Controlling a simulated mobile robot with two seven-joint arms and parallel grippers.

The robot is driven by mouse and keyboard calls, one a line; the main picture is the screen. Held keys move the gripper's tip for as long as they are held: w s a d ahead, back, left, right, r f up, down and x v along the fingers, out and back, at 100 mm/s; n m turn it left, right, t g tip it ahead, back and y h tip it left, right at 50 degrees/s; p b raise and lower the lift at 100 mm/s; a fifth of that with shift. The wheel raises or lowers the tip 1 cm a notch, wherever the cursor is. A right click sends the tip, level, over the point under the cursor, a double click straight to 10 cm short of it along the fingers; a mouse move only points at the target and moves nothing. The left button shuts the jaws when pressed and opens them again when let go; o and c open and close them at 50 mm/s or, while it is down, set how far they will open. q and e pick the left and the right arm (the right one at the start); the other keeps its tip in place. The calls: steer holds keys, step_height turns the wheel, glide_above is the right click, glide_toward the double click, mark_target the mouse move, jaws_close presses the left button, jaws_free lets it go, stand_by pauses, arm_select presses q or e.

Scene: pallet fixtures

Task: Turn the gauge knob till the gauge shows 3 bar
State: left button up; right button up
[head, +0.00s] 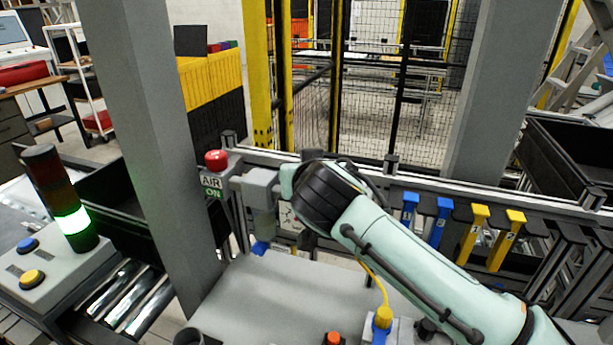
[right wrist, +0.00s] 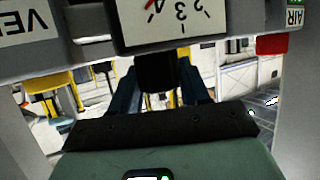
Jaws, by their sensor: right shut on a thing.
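The gauge (right wrist: 140,35) shows at the top of the right wrist view, upside down and cut off by the frame. Its white face carries black numerals around 3 and a red needle, which lies left of the 3 in the picture; I cannot tell the exact reading. In the head view only a sliver of the pale dial (head: 289,217) shows beside my arm. My right gripper (right wrist: 155,82) is shut on the dark gauge knob (right wrist: 156,70) just beyond the dial's edge. In the head view my wrist hides the knob and fingertips. My left gripper is out of view.
A red button (head: 216,159) and an AIR ON label (head: 212,187) are left of the gauge. Blue (head: 409,208) and yellow (head: 474,234) labelled hangers stand right of my arm. A lit signal tower (head: 67,205) is at left. The grey tabletop (head: 270,290) has bare room.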

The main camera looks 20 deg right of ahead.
steer(key=shift+d+r+n+y+p, duration=0.15)
steer(key=shift+n+y+p, duration=0.15)
steer(key=shift+n+y, duration=0.65)
steer(key=n+y+p, duration=0.2)
steer(key=n+y, duration=0.1)
steer(key=y, duration=0.1)
steer(key=shift+n+g+y+p, duration=0.4)
steer(key=shift+n+y, duration=0.05)
steer(key=shift+n, duration=0.1)
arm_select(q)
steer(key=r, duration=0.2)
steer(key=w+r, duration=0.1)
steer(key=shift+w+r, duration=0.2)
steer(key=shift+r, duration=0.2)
arm_select(e)
steer(key=shift+n+g+y, duration=0.3)
steer(key=shift+n+y, duration=0.3)
steer(key=shift+y, duration=0.1)
steer(key=shift+n+g+y, duration=0.3)
steer(key=shift+f, duration=0.2)
steer(key=o, duration=1)
